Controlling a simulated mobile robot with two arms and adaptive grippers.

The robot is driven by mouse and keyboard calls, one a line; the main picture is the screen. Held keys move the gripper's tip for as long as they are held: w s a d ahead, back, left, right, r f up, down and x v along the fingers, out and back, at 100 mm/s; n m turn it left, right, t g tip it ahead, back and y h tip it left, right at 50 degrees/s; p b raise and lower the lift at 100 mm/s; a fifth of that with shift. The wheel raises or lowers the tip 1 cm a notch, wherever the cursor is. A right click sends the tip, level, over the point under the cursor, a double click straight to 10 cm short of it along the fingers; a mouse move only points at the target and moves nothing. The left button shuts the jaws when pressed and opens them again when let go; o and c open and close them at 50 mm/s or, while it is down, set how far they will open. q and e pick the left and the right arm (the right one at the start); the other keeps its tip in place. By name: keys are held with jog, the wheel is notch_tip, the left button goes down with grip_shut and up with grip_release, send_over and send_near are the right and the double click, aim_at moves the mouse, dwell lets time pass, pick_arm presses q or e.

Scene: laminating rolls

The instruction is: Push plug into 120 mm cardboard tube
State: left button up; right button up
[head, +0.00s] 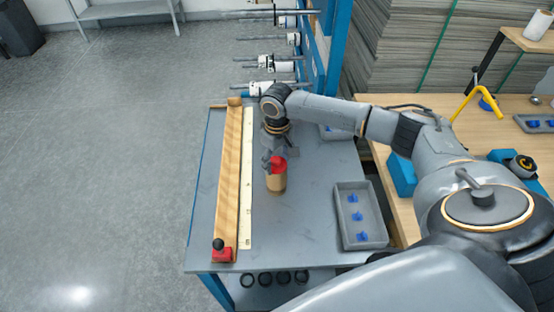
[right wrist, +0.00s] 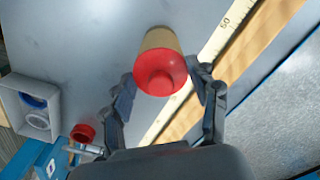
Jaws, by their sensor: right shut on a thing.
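The cardboard tube (head: 276,184) is short, tan and upright on the grey bench. A red plug (head: 279,165) sits at its top end; how deep it is in the tube I cannot tell. In the right wrist view the red plug (right wrist: 161,76) faces the camera, with the tan tube (right wrist: 161,39) directly behind it. My right gripper (head: 270,161) is at the tube's top. Its fingers (right wrist: 165,80) are on either side of the plug and shut on it. My left gripper is not in view.
A wooden rail (head: 229,180) and a pale ruler (head: 247,180) run left of the tube; a red block (head: 221,255) is at the rail's near end. Another red piece (right wrist: 83,132) shows in the wrist view.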

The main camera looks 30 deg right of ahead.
jog(key=shift+s+f, duration=0.25)
jog(key=o, duration=1.1)
jog(key=shift+c, duration=0.2)
jog(key=shift+w, duration=0.2)
jog(key=shift+r, duration=0.2)
notch_tip(320, 180, up, 12)
jog(key=shift+f, duration=0.25)
